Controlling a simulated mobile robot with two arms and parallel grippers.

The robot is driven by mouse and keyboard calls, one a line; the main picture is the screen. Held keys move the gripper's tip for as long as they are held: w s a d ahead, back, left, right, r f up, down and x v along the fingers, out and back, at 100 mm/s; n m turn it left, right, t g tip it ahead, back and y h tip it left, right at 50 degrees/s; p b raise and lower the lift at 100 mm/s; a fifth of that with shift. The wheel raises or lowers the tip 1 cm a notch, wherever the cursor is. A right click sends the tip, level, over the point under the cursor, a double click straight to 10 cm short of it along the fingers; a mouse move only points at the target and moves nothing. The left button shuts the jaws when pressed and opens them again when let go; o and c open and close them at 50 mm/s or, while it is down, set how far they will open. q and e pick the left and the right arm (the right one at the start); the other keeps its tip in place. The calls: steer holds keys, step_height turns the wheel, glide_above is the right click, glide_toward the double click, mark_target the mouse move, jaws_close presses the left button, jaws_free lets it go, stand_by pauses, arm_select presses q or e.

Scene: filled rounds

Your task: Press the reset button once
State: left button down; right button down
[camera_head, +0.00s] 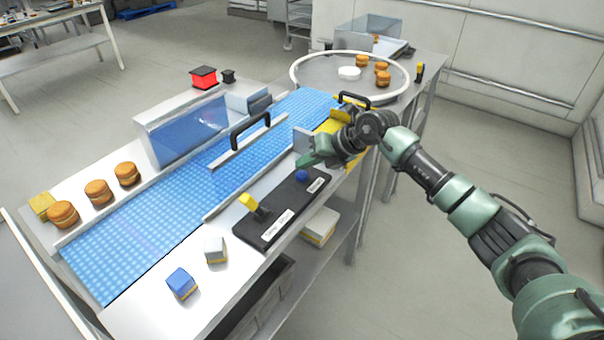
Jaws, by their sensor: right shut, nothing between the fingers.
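A dark control panel (284,208) lies along the near edge of the conveyor table. A blue round button (302,175) sits near its far end, beside a small white label (318,185) too small to read surely. A yellow-handled lever (248,202) stands near the panel's other end, with a longer white label. My right gripper (306,163) is shut and empty. Its tips are just beyond the blue button in the picture; I cannot tell how high they are above it, and no contact shows. My left gripper is not in view.
A blue conveyor belt (150,228) runs beside the panel, with a black handle (250,130) over it. A white block (215,250) and a blue block (181,283) lie at the near end. Round buns (96,192) line the far side. A round turntable (325,75) is behind.

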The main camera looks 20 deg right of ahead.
mark_target(305, 175)
steer(key=shift+f, duration=0.15)
steer(key=shift+f, duration=0.3)
steer(key=shift+f+b, duration=0.55)
stand_by(0.8)
steer(key=shift+r, duration=0.1)
steer(key=shift+r+p, duration=0.7)
steer(key=shift+r, duration=0.15)
steer(key=shift+r+p, duration=1.85)
steer(key=shift+r, duration=0.75)
